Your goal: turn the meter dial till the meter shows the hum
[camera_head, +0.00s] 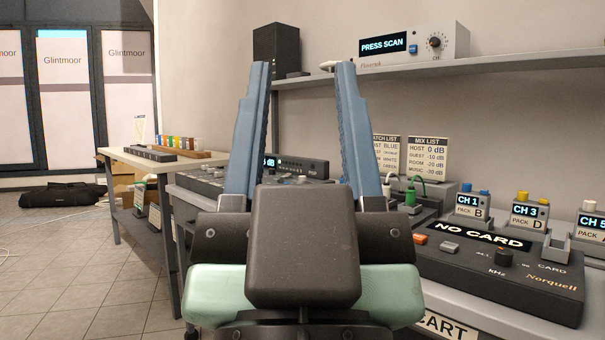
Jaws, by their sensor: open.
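My gripper (302,66) is open and empty, its two blue fingers pointing up and apart in the foreground. Between the fingers, on the bench, is a dark box (305,168) with small green lights and a lit readout ending in "dB", partly hidden by the left finger. This may be the meter; I cannot make out a dial on it. Other knobs show: one (435,41) on the white "PRESS SCAN" unit (400,62) on the shelf, and a black one (503,257) above "kHz" on the dark "NO CARD" unit (540,285).
Packs labelled CH 1 (470,205) and CH 3 (527,210) stand behind the "NO CARD" unit. The shelf (500,62) overhangs the bench. A mixer (205,182) lies left of my gripper. A side table (150,158) stands further left; the tiled floor (85,270) has clear room.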

